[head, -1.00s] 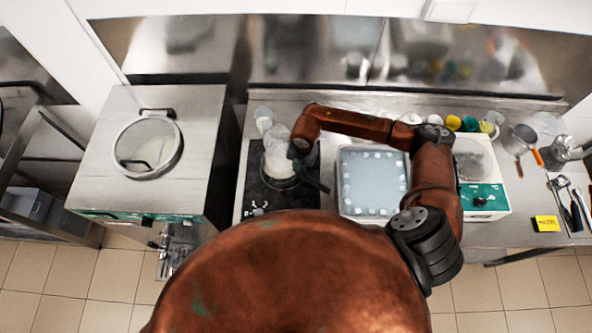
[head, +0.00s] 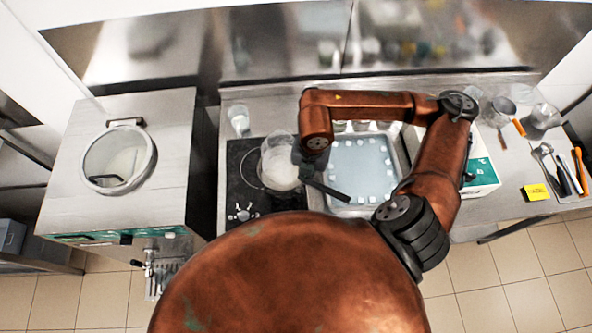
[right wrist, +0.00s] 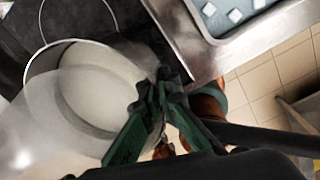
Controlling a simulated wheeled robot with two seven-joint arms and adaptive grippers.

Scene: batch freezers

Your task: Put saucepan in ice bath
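The saucepan (head: 281,165) is a pale metal pan with whitish contents and a dark handle (head: 328,191). It is over the right part of the black hob, off the hob's ring mark, and looks raised. It fills the left of the right wrist view (right wrist: 95,95). My right gripper (head: 308,168) is at the handle beside the pan's wall; in the right wrist view its green fingers (right wrist: 160,95) are closed around the handle's root. The ice bath (head: 341,206), a metal tub of water with ice cubes, is just right of the pan, partly behind my arm. My left gripper is out of view.
The black hob (head: 242,205) lies under and left of the pan. A clear beaker (head: 239,121) stands behind it. A white-and-green appliance (head: 482,178) is right of the bath. A batch freezer (head: 75,205) stands left.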

